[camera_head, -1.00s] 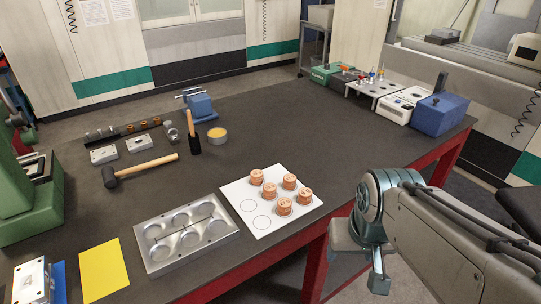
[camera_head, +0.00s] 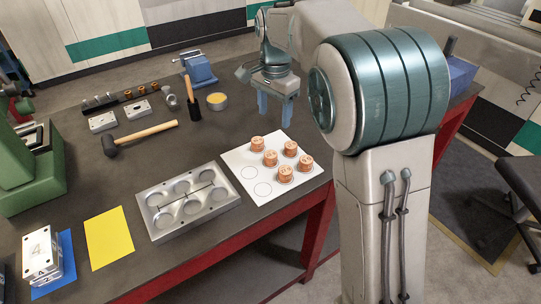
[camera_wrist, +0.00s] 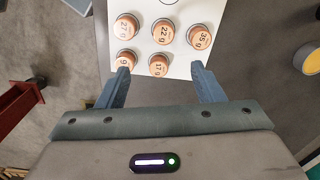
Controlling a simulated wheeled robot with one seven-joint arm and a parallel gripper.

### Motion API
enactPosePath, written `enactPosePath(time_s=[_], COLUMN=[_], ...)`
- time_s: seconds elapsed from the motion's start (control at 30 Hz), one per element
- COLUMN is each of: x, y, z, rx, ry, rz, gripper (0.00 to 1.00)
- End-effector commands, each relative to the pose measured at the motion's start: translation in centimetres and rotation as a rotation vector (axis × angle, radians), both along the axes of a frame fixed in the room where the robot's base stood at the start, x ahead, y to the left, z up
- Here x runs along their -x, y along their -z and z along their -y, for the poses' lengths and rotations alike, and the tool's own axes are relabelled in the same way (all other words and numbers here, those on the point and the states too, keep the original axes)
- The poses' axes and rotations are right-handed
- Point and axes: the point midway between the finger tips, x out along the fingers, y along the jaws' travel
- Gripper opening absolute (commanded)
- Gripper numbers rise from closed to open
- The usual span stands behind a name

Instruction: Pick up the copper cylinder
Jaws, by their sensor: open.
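Several copper cylinders, one of them the front right copper cylinder (camera_head: 305,163), stand on a white sheet with printed circles (camera_head: 241,160) on the table. They look alike from the head view. In the wrist view their tops carry numbers, such as the cylinder marked 22 g (camera_wrist: 163,32) and the cylinder marked 17 g (camera_wrist: 158,66). My gripper (camera_head: 275,122) is open and empty, pointing down above the table just behind the sheet. In the wrist view its fingers (camera_wrist: 165,82) spread below the nearest cylinders, apart from the 17 g one; the left finger partly overlaps another cylinder (camera_wrist: 125,58).
A metal mould base (camera_head: 187,202) with round cavities lies left of the sheet. My arm hides the table's right part.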

Motion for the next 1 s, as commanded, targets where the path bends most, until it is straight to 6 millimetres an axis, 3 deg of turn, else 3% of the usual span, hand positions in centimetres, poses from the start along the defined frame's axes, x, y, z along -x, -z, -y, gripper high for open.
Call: enactPosePath(time_s=[0.17,0.5,0.77,1.0], x=[-0.7,-0.6,-0.6,-0.4], y=[1.1,7.3,9.3,12.9], z=[-1.0,-0.9,-0.9,-0.8], rx=[0.009,0.009,0.009,0.009], ry=[0.026,0.026,0.026,0.025], rz=[-0.008,-0.009,-0.008,-0.009], gripper=[0.61,0.61,0.61,0.61])
